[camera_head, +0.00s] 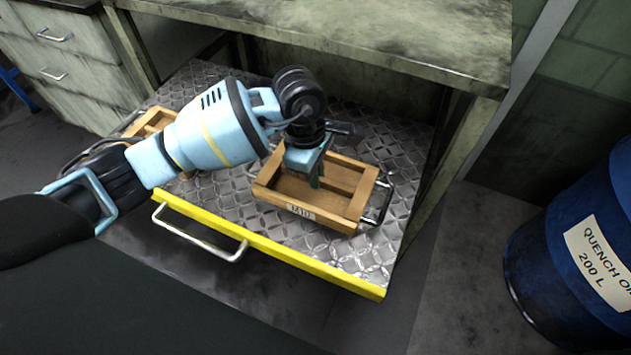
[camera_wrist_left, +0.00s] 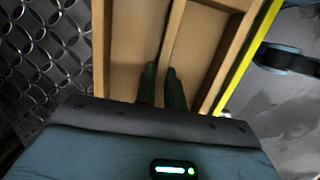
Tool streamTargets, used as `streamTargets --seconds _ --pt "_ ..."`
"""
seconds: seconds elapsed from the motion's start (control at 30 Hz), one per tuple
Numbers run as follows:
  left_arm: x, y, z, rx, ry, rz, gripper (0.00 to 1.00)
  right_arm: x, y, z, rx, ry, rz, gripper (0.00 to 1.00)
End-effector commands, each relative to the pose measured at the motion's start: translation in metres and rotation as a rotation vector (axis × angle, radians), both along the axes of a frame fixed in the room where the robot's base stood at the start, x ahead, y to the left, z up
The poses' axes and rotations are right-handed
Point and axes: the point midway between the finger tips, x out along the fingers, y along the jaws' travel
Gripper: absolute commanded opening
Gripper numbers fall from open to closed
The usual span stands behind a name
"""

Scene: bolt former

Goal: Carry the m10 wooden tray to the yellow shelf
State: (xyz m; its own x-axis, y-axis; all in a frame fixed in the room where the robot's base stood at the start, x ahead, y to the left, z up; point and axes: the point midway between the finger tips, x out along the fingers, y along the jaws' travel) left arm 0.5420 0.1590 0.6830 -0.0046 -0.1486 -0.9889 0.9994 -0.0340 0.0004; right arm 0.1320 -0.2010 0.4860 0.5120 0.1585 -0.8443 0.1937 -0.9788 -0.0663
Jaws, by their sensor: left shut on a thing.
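The M10 wooden tray (camera_head: 333,217) has a label on its front wall, metal side handles and a divider. It is over the right part of the pull-out diamond-plate shelf with a yellow front edge (camera_head: 275,247); I cannot tell whether it rests on the plate. My left gripper (camera_head: 317,180) reaches into the tray from above and is shut on its middle divider. In the left wrist view the fingers (camera_wrist_left: 162,88) straddle the divider of the tray (camera_wrist_left: 228,60). My right gripper is not in view.
Another wooden tray (camera_head: 150,122) is partly hidden behind my left arm. A bench top (camera_head: 400,40) overhangs the back of the shelf, with a leg at the right. A blue quench oil drum (camera_head: 570,265) stands on the right. A metal handle (camera_head: 200,235) juts from the yellow edge.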

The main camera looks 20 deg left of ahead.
Motion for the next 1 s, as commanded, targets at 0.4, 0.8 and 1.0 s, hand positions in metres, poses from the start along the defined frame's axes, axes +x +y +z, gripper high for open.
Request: streamTargets --seconds 0.4,0.8,1.0 --pt "0.0 0.0 -0.035 -0.002 -0.002 0.0 0.0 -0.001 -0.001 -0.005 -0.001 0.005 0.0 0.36" --pt "0.0 0.0 -0.038 -0.001 0.0 0.0 0.2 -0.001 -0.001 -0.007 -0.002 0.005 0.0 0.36" --pt "0.0 0.001 -0.038 -0.001 0.0 0.0 0.32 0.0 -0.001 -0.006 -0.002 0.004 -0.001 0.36"
